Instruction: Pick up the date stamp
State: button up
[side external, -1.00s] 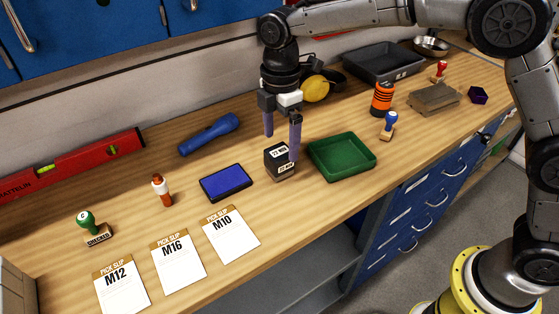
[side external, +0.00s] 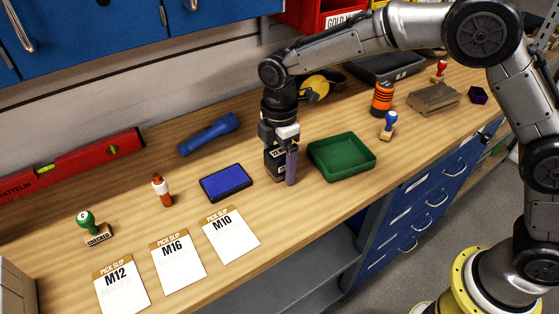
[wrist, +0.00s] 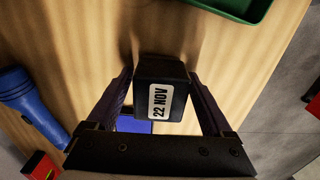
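The date stamp (side external: 276,164) is a dark block standing upright on the wooden bench, between the blue ink pad and the green tray. In the wrist view its black top (wrist: 162,72) carries a white label reading "22 NOV". My gripper (wrist: 160,82) points down over it, with one finger on each side of the stamp. The fingers look open, with narrow gaps beside the block. In the side view my gripper (side external: 280,165) hides part of the stamp, and only the near finger shows clearly.
The green tray (side external: 341,171) stands close on the right and the blue ink pad (side external: 226,183) on the left. A blue flashlight (side external: 209,133) lies behind. Pick slips (side external: 230,235) lie at the front left. Another stamp with a blue handle (side external: 388,126) stands beyond the tray.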

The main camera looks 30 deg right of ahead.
jog(key=c, duration=1.2)
jog(key=shift+c, duration=0.2)
jog(key=shift+r, duration=0.15)
